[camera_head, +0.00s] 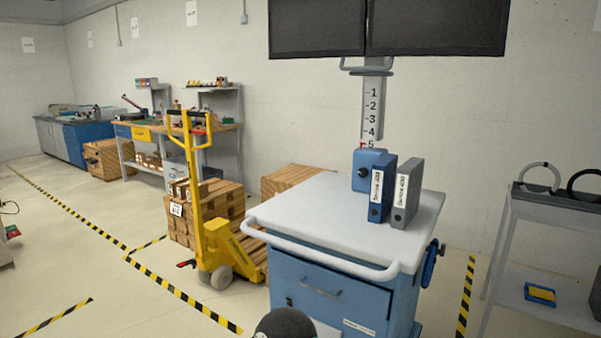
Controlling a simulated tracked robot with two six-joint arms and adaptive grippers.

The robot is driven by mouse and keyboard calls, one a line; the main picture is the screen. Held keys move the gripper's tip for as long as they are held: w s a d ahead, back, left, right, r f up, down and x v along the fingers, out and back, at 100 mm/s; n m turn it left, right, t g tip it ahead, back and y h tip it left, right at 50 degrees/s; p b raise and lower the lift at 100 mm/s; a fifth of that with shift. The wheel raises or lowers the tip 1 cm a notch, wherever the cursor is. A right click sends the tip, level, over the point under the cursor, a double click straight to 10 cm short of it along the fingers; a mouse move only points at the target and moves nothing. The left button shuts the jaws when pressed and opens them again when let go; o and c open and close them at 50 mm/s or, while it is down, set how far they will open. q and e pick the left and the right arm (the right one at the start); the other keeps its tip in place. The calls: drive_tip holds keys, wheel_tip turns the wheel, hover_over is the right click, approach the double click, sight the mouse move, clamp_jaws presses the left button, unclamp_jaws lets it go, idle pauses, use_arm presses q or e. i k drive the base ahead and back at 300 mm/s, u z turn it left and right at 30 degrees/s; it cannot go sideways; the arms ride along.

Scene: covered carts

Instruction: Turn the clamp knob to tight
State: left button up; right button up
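A blue clamp block (371,160) sits at the foot of the upright column above the white cart top. A small dark round knob (362,172) is on its front face; I cannot tell its turn position or read any tight mark. The column carries a scale (372,110) numbered 1 to 5, with a small red mark (362,145) near the 5. A blue binder (379,190) and a grey binder (405,193) stand upright just right of the knob, hiding the block's right side. Neither of my grippers shows in the head view.
The cart has a white top (325,207), a front rail, a blue drawer and a blue handwheel (431,262) on its right side. Twin screens (390,28) hang above. A yellow pallet truck (207,215) stands left; a grey shelf (545,212) stands right. Open floor lies left.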

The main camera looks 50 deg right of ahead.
sight(362, 172)
drive_tip(key=k, duration=1.45)
drive_tip(key=z, duration=1.3)
drive_tip(key=i, duration=1)
drive_tip(key=u, duration=0.05)
